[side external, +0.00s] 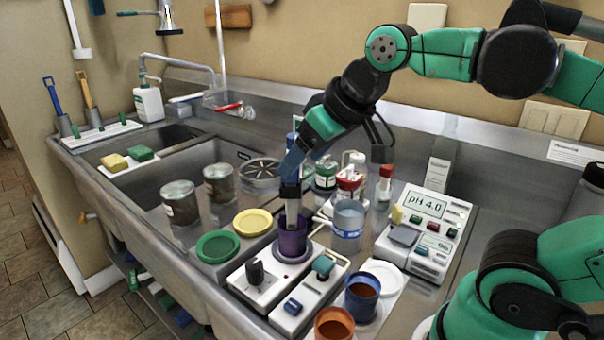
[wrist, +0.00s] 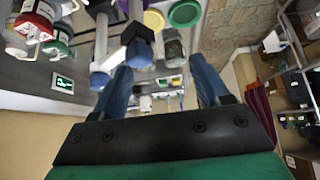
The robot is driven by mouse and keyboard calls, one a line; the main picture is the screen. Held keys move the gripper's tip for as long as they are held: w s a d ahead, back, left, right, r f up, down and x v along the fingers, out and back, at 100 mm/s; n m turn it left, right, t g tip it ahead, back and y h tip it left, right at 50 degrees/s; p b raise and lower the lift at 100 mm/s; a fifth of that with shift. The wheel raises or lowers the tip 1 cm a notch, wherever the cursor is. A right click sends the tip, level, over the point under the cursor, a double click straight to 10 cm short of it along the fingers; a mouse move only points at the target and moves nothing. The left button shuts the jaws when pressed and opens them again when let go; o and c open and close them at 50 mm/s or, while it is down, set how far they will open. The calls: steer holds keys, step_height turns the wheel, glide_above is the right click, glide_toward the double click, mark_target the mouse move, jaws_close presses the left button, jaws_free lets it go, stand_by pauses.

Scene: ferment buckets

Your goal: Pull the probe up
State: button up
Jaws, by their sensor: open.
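The probe (side external: 292,212) shows as an upright grey shaft with a dark top, its lower end inside the purple cup (side external: 293,242) on a white stirrer base. Its tip is hidden by the cup wall. My gripper (side external: 292,172) points down at the probe's dark top, close above or around it; I cannot tell if they touch. In the wrist view my gripper (wrist: 160,75) has its two blue fingers wide apart. A dark, blue-ended piece (wrist: 138,45) and a pale shaft lie near the left finger; I cannot tell which is the probe.
A clear beaker with a blue band (side external: 347,225) stands right of the purple cup. Green (side external: 218,246) and yellow lids (side external: 253,222) lie left. A pH meter (side external: 425,210) reading 4.0 is right. Blue and orange cups stand in front. Jars and bottles crowd behind.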

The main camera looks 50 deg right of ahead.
step_height(320, 180, up, 7)
steer(key=n+g, duration=0.7)
glide_above(291, 207)
steer(key=f, duration=1.1)
steer(key=shift+w+d+f, duration=0.1)
steer(key=shift+w+d, duration=0.15)
steer(key=shift+d, duration=0.1)
jaws_close()
stand_by(0.8)
